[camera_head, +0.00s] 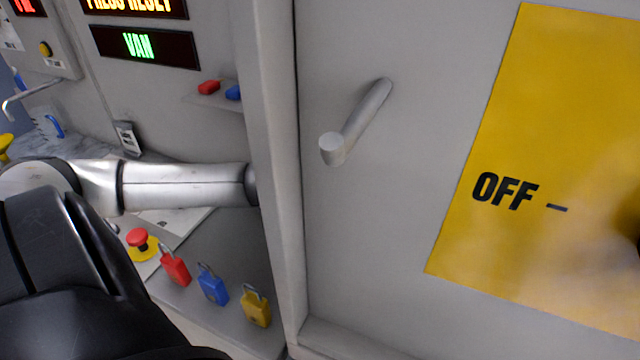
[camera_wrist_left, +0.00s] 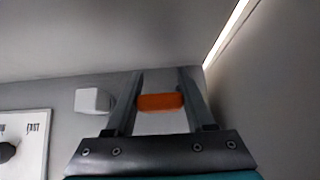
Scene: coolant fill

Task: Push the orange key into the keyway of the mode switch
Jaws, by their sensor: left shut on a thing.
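My left gripper (camera_wrist_left: 161,88) is shut on the orange key (camera_wrist_left: 160,102), which lies crosswise between the two fingers in the left wrist view. In the head view my left arm reaches in from the left and passes behind a grey upright edge, so the gripper and key are hidden there. A white plate (camera_wrist_left: 32,125) with a black knob (camera_wrist_left: 6,152) and the word FAST is at the left of the wrist view, cut off by the frame. I cannot tell whether it is the mode switch, and I see no keyway. My right gripper is not in view.
A pale block (camera_wrist_left: 93,100) juts out left of the fingers. In the head view, a grey handle (camera_head: 355,125) sticks out from a panel beside a yellow OFF sign (camera_head: 560,110). Red (camera_head: 175,268), blue (camera_head: 212,287) and yellow (camera_head: 256,308) padlocks stand below my arm.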

